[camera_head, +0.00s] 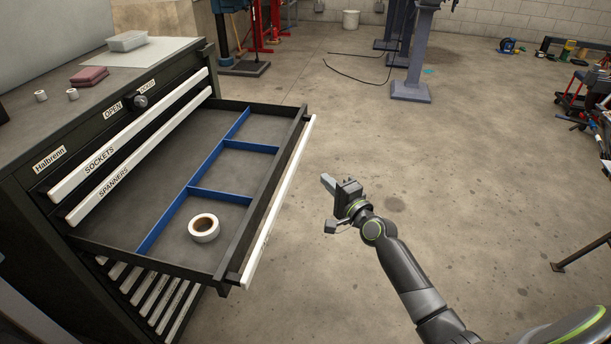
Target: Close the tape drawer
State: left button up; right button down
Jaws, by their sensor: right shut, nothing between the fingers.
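The tape drawer (160,182) is pulled far out of a dark tool cabinet (30,165). Blue dividers split it, and a roll of tape (204,228) lies in its front compartment nearest me. A long white handle strip (283,200) runs along its front edge. My right gripper (327,183) is shut and empty. It is in the air to the right of the drawer front, apart from the handle, with its fingers pointing left toward it. My left gripper is not in view.
The drawers labelled SOCKETS (100,156) and SPANNERS (117,178) above are shut. A clear box (127,41) and a dark red item (89,76) lie on the cabinet top. The concrete floor (480,170) right of the drawer is clear; a wheeled red rack stands far right.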

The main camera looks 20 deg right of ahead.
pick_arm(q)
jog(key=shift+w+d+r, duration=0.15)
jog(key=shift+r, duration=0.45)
pick_arm(e)
jog(key=w+a, duration=0.4)
jog(key=w, duration=0.1)
jog(key=shift+w, duration=0.35)
